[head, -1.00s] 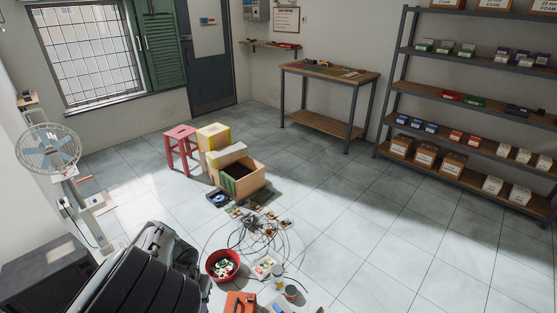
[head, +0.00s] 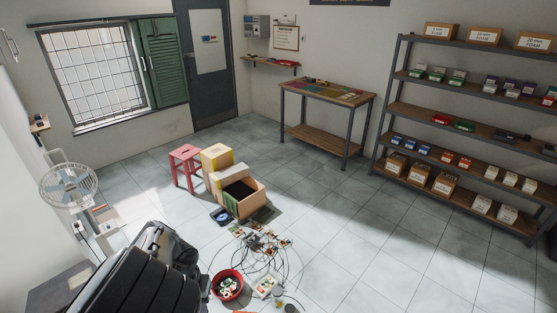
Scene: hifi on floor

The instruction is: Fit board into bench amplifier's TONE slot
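Several small circuit boards (head: 265,241) lie on the floor among loose dark cables, in the lower middle of the head view. They are too small to tell which one is the task's board. An open wooden box (head: 251,206) with a dark inside stands on the floor just behind them. I cannot tell whether it is the bench amplifier, and no TONE slot can be made out. Neither of my grippers is in view.
A red bucket (head: 228,284) with small parts stands in front of the cables. A red stool (head: 185,166) and yellow box (head: 216,157) stand behind. A workbench (head: 327,92) and loaded shelf rack (head: 440,127) line the walls. The floor at right is clear.

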